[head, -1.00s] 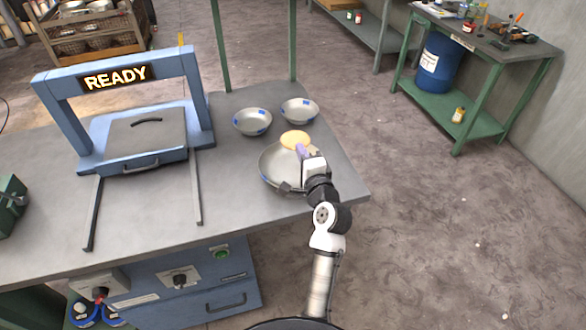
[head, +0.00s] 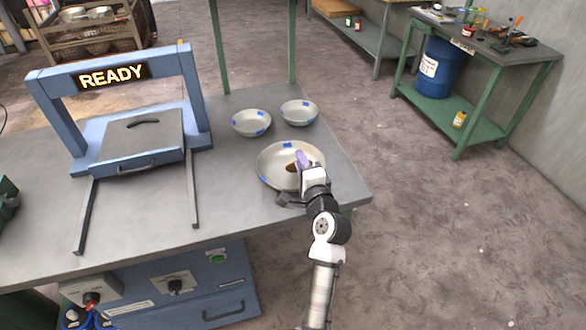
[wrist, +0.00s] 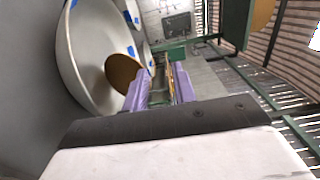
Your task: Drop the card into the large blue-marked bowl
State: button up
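The large bowl (head: 266,170) with blue marks stands near the table's right front edge; it fills the left of the wrist view (wrist: 75,50). A round brown card (head: 291,167) shows inside its outline, just left of my fingertips. In the wrist view the card (wrist: 120,72) appears against the bowl's inside, partly hidden behind one purple finger. My gripper (head: 303,159) is over the bowl's right side. In the wrist view its two purple fingers (wrist: 160,88) stand apart, with the card outside the gap. Exact contact between card and bowl cannot be told.
Two smaller bowls with blue marks, one (head: 251,122) and another (head: 298,112), stand behind the large bowl. A blue frame (head: 115,76) with a READY sign stands on the left of the table (head: 235,210). The table's right edge is close to my arm.

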jog(key=b+v, duration=0.4)
jog(key=v, duration=1)
